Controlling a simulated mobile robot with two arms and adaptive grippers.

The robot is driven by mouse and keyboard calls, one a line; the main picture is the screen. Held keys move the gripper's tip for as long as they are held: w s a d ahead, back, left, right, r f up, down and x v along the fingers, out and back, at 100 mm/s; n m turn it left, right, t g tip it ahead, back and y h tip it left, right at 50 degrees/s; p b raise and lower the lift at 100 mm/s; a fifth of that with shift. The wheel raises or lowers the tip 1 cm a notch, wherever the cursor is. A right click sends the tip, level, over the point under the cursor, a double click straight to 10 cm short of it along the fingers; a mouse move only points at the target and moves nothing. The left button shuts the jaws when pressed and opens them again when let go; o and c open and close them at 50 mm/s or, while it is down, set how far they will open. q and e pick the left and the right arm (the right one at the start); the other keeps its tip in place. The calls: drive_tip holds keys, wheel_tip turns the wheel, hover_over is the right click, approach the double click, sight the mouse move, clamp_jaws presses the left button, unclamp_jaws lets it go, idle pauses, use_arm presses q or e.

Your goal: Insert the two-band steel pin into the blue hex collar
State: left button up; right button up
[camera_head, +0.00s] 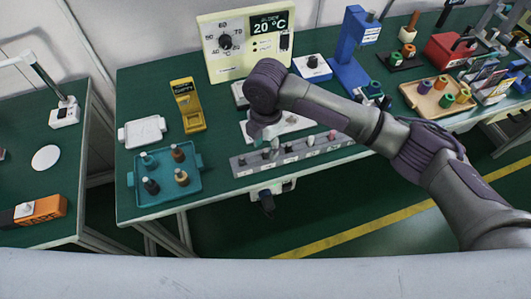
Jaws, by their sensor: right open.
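My right arm comes in from the right, and its gripper (267,143) points down over the grey rack (245,172). The gripper is open, and its fingers are small and partly hidden by my wrist. Several small pins or knobs stand along the rack; I cannot tell which one is the two-band steel pin. Small dark blue parts (374,90) stand by the blue press; they are too small to tell whether one is the blue hex collar. My left gripper is not in view.
A teal tray (198,160) with several upright pieces stands left of the rack. A yellow stand (187,103), white dish (142,132) and cream dial box (247,68) are behind. A blue press (350,60) and tan tray (415,93) with coloured collars are at right.

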wheel_tip(320, 180, down, 2)
drive_tip(key=shift+f, duration=0.1)
clamp_jaws()
idle(0.5)
